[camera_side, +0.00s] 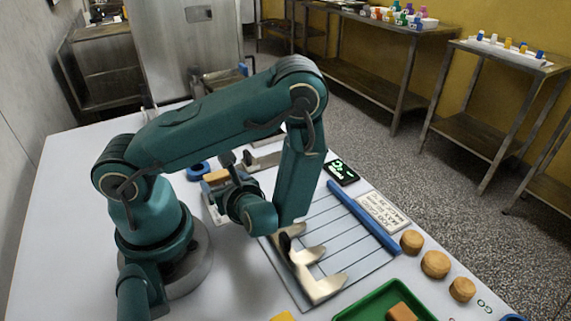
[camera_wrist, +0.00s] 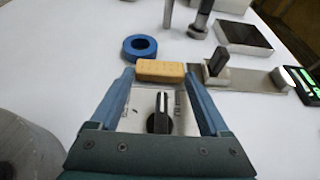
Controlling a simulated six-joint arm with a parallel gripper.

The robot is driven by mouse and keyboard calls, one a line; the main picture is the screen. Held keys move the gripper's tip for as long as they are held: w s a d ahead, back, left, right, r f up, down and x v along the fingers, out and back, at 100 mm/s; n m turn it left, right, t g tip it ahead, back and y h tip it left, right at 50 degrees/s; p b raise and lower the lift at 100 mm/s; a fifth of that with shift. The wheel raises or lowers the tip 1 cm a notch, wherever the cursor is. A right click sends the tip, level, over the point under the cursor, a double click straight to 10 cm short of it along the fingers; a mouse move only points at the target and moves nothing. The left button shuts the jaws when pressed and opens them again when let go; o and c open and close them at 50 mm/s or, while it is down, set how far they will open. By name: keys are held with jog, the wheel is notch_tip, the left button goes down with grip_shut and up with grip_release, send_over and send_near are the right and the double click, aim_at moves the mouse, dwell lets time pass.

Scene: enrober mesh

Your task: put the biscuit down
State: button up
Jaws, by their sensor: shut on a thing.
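The biscuit (camera_wrist: 160,70) is a tan rectangular block with small holes in its face. In the wrist view it sits crosswise between the two blue fingertips of my gripper (camera_wrist: 162,76), which is shut on it. In the side view the biscuit (camera_side: 216,175) shows at the end of my gripper (camera_side: 219,181), beside my folded forearm. A plate with a black knob (camera_wrist: 159,112) lies below and behind the biscuit. I cannot tell whether the biscuit touches anything beneath it.
A blue ring (camera_wrist: 140,47) lies just beyond the biscuit. A lined grey panel (camera_side: 346,222) carries metal pieces (camera_side: 318,287) and a blue bar (camera_side: 363,217). Round biscuits (camera_side: 435,264) stand at the right, near a green tray (camera_side: 367,304) holding a brown block. The white table's left side is clear.

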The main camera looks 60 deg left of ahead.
jog(key=shift+f, duration=0.25)
jog(key=o, duration=0.8)
jog(key=shift+r, duration=0.15)
jog(key=v, duration=1.1)
jog(key=shift+d, duration=0.1)
jog(key=shift+d+r, duration=0.2)
jog(key=shift+d, duration=0.2)
jog(key=n+h, duration=0.1)
jog(key=r+n+g, duration=0.1)
jog(key=shift+s+d+n+h, duration=0.2)
jog(key=shift+s+n+h, duration=0.1)
jog(key=shift+s+h, duration=0.1)
jog(key=d+r+n+t+h, duration=0.1)
jog(key=r+n+t+h, duration=0.1)
jog(key=r+n+h, duration=0.1)
jog(key=w+d+r+n+t+h, duration=0.1)
jog(key=d+r+n+t+h, duration=0.1)
jog(key=n, duration=0.5)
jog(key=w+d+r+n+t+h, duration=0.1)
jog(key=r+n+t+h, duration=0.1)
jog(key=r+n+h, duration=0.3)
jog(key=shift+d+h, duration=0.35)
jog(key=shift+h, duration=0.45)
jog(key=shift+w+r+t, duration=0.15)
jog(key=shift+r+t, duration=0.1)
jog(key=shift+t, duration=0.05)
jog(key=c, duration=0.5)
